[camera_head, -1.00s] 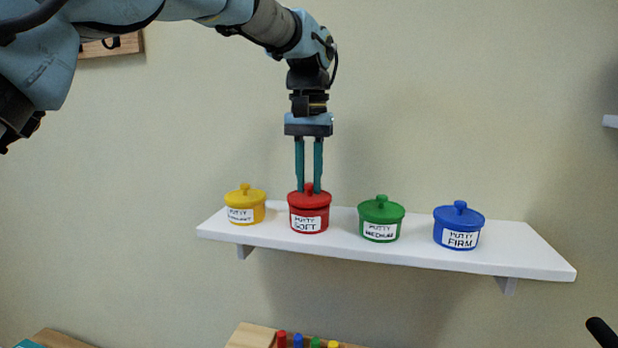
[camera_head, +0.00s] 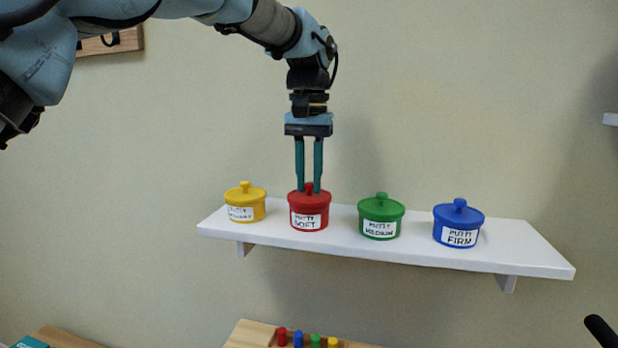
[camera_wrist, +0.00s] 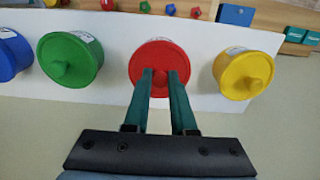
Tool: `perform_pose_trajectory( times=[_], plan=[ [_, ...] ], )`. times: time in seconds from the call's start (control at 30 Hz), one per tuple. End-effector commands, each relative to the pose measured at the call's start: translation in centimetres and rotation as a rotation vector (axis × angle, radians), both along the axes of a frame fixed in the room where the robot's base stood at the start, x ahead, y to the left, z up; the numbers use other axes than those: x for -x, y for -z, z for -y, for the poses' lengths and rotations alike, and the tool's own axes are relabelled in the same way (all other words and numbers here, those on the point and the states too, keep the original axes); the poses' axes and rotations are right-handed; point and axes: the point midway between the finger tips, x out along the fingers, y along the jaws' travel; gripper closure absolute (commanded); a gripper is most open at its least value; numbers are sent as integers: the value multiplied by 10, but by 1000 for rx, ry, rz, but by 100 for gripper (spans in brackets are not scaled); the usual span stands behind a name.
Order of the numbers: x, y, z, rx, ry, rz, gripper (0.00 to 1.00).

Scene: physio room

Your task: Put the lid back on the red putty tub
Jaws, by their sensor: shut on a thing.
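The red putty tub (camera_head: 309,222) stands upright on the white shelf, with a white label reading "PUTTY SOFT". Its red lid (camera_head: 307,196) sits on top of the tub and looks level, with no gap that I can make out. My gripper (camera_head: 308,190) points straight down over it, shut on the lid's knob. In the wrist view the round red lid (camera_wrist: 160,57) lies between and beyond my fingertips (camera_wrist: 160,72), which hide part of the knob.
On the white shelf (camera_head: 515,254) a yellow tub (camera_head: 245,205) stands left of the red one. A green tub (camera_head: 381,219) and a blue tub (camera_head: 459,226) stand to the right, all lidded. A wooden peg board (camera_head: 250,336) is below.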

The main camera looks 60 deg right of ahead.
Motion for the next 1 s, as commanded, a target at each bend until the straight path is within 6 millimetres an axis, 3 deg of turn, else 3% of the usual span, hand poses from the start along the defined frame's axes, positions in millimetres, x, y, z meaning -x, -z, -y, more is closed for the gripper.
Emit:
perform_pose_trajectory(
  times=[0.27, 0.3, 0.6, 0.77, 1.0],
  plan=[
    [0, 0, 0, 0, 0, 0, 100],
    [0, 0, 0, 0, 0, 0, 73],
    [0, 0, 0, 0, 0, 0, 41],
    [0, 0, 0, 0, 0, 0, 41],
    [0, 0, 0, 0, 0, 0, 14]
  ],
)
